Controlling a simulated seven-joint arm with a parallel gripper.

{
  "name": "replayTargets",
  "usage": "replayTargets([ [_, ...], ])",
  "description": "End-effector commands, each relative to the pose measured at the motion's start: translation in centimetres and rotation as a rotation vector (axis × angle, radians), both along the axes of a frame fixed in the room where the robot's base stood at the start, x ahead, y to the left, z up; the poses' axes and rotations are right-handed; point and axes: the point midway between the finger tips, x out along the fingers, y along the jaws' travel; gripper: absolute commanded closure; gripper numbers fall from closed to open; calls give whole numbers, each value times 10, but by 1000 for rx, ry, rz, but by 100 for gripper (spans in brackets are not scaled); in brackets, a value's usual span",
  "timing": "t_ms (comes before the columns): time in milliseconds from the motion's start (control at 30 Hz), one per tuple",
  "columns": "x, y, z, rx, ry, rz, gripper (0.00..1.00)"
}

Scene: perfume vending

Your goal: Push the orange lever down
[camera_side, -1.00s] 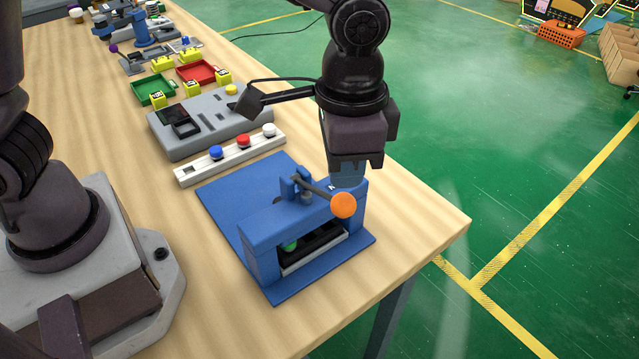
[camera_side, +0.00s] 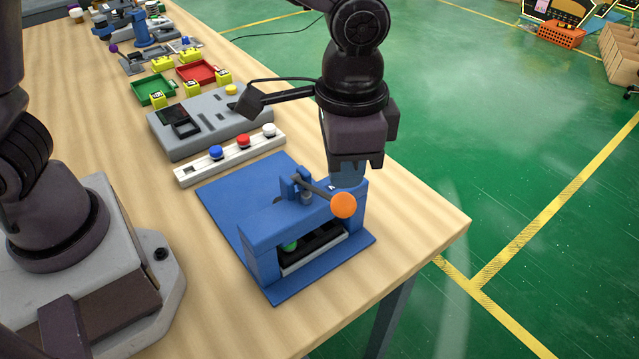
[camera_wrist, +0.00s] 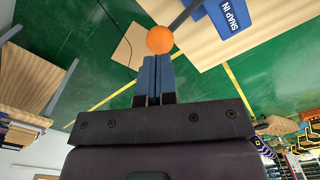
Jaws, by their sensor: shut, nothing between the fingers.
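The lever has an orange ball (camera_side: 343,205) on the end of a dark rod (camera_side: 318,190). The rod runs from a bracket on top of the blue press frame (camera_side: 262,229). My gripper (camera_side: 348,178) is shut and empty, with its blue fingers pointing down just behind the ball in the side view. In the wrist view the shut gripper (camera_wrist: 154,62) has its tips right at the orange ball (camera_wrist: 160,40). I cannot tell whether they touch. A small green thing (camera_side: 290,246) and a dark tray (camera_side: 315,250) sit under the frame.
A white strip with blue, red and white buttons (camera_side: 243,141) lies behind the press. A grey device (camera_side: 200,125) and red (camera_side: 196,74) and green trays (camera_side: 152,90) stand farther back. The wooden table's right edge is close to the press.

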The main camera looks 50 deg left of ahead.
Motion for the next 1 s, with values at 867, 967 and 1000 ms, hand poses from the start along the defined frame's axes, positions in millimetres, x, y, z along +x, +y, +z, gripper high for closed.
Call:
replayTargets([
  [867,0,0,-12,1,1,0,100],
  [967,0,0,-14,1,1,0,100],
  [1000,0,0,-15,1,1,0,100],
])
